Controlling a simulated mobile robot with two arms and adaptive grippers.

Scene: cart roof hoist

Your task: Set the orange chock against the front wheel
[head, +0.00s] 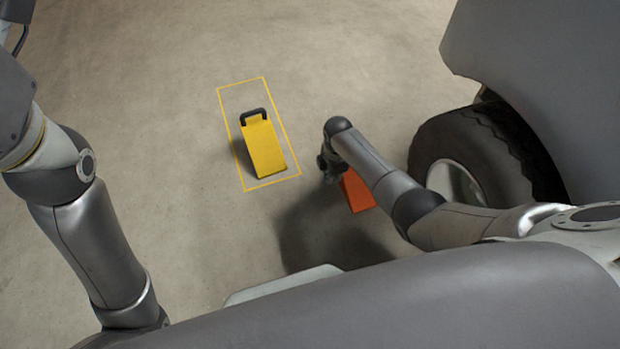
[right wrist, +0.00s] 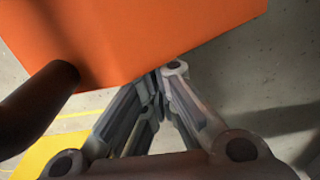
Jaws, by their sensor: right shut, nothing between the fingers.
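The orange chock (head: 358,193) shows partly behind my right arm, to the left of the dark wheel (head: 505,145) under the grey body; floor shows between chock and wheel. In the right wrist view the chock (right wrist: 130,35) fills the upper part, with its dark handle bar (right wrist: 40,108) at the left. My right gripper (head: 326,170) is by the chock's upper left side. Its fingers (right wrist: 158,78) meet with nothing between them, close to the chock's edge; whether they touch it I cannot tell. My left arm shows at the left, but its gripper is out of view.
A yellow chock (head: 264,150) with a black handle stands inside a yellow floor outline (head: 231,135), left of my right gripper. The grey vehicle body (head: 540,60) overhangs the wheel at the right. Concrete floor (head: 330,50) is clear at the top middle.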

